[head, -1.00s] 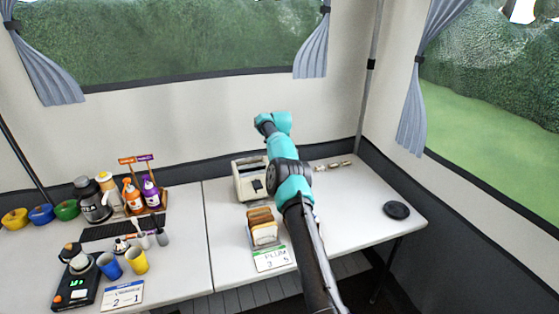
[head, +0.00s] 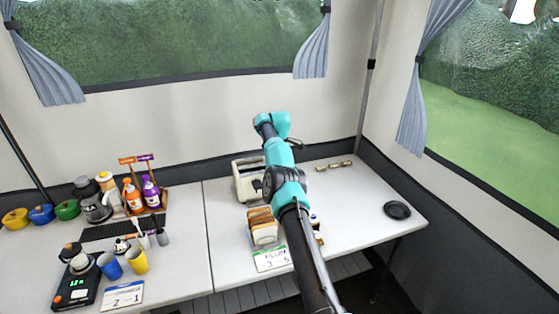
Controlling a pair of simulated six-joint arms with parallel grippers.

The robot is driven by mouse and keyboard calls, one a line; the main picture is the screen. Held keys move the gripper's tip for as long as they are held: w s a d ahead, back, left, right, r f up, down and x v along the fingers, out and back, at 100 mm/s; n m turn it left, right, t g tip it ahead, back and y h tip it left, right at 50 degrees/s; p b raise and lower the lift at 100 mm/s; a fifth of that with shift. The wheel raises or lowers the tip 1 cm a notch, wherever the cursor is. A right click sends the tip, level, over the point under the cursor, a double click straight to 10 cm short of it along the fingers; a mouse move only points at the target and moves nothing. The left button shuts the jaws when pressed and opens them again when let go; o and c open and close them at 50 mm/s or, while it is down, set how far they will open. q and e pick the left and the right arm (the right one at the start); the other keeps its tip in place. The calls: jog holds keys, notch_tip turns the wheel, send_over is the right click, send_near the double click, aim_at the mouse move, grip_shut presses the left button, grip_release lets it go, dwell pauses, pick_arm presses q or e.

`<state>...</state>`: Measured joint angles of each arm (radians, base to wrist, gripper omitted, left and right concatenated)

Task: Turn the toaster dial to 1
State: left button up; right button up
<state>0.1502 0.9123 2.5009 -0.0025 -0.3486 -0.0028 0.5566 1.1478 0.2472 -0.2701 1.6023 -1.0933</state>
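The cream toaster (head: 244,187) stands on the white table, behind the toast rack. A dark part (head: 257,184) shows on its near side; I cannot tell if it is the dial, and no dial number is readable. My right arm comes in from the bottom and covers the toaster's right side. A small dark piece, seemingly the end of my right gripper (head: 298,144), sticks out right of the teal arm, above and to the right of the toaster. Its fingers are too small and hidden to judge. My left gripper is not in view.
A toast rack (head: 264,232) with bread and a sign card (head: 272,259) stand in front of the toaster. A black round disc (head: 397,210) lies at right; small pieces (head: 335,165) lie behind. Bottles, cups and a scale fill the left table. The right table's middle right is clear.

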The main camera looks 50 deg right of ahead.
jog(key=o, duration=0.9)
jog(key=shift+o, duration=0.2)
jog(key=shift+r, duration=0.1)
